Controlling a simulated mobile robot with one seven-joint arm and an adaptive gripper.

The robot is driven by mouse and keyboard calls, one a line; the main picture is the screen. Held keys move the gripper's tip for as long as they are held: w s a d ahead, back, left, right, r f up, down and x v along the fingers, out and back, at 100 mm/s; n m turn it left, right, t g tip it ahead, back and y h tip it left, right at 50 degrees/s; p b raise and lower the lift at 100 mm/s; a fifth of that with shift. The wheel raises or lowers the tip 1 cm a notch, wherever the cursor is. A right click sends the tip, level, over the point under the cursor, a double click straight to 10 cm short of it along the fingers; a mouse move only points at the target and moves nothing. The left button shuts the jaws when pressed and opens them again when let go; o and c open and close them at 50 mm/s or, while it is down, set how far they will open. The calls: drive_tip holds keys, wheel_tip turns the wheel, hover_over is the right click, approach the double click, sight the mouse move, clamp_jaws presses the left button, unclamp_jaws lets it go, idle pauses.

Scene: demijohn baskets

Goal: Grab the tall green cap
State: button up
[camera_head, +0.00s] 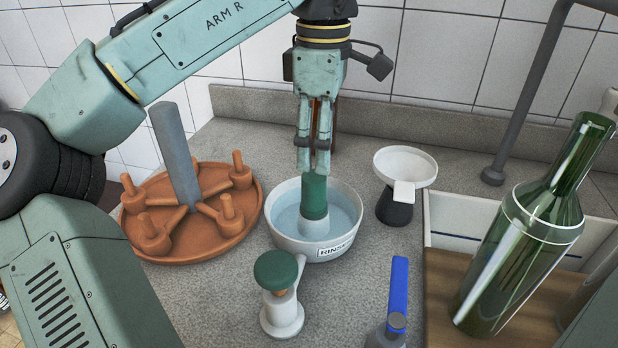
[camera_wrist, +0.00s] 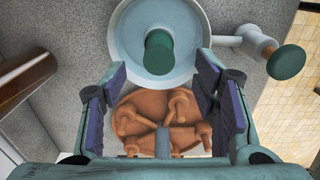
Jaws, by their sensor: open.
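The tall green cap (camera_head: 314,197) is a dark green cylinder standing upright on a pale post in the water of a white bowl (camera_head: 342,247) with a partly legible "RIN…" label. In the wrist view the cap (camera_wrist: 159,52) shows end-on, roughly centred sideways, just past the fingertips. My gripper (camera_head: 313,165) points down over the bowl, its fingertips close to the cap's top in the head view. In the wrist view my gripper (camera_wrist: 161,76) is open, its dark pads apart with nothing held between them. I cannot tell whether a finger touches the cap.
A shorter, wider green cap (camera_head: 276,268) sits on a white stand in front of the bowl. A terracotta dish with pegs (camera_head: 205,252) stands left; a white funnel-like cup (camera_head: 405,165) on a dark base stands right. A blue-handled tool (camera_head: 398,290) and green bottle (camera_head: 530,235) are farther right.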

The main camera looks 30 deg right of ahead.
sight(319, 176)
wheel_tip(319, 176, down, 4)
drive_tip(key=shift+f, duration=0.15)
drive_tip(key=shift+w+a+f+p, duration=0.1)
drive_tip(key=shift+f+p, duration=0.35)
drive_tip(key=shift+f, duration=0.85)
drive_tip(key=shift+w+f+p, duration=0.1)
drive_tip(key=shift+f+p, duration=0.3)
drive_tip(key=shift+f, duration=0.85)
drive_tip(key=c, duration=1)
drive_tip(key=shift+c, duration=0.2)
wheel_tip(319, 176, up, 10)
drive_tip(key=shift+r+b, duration=0.1)
drive_tip(key=shift+b, duration=0.55)
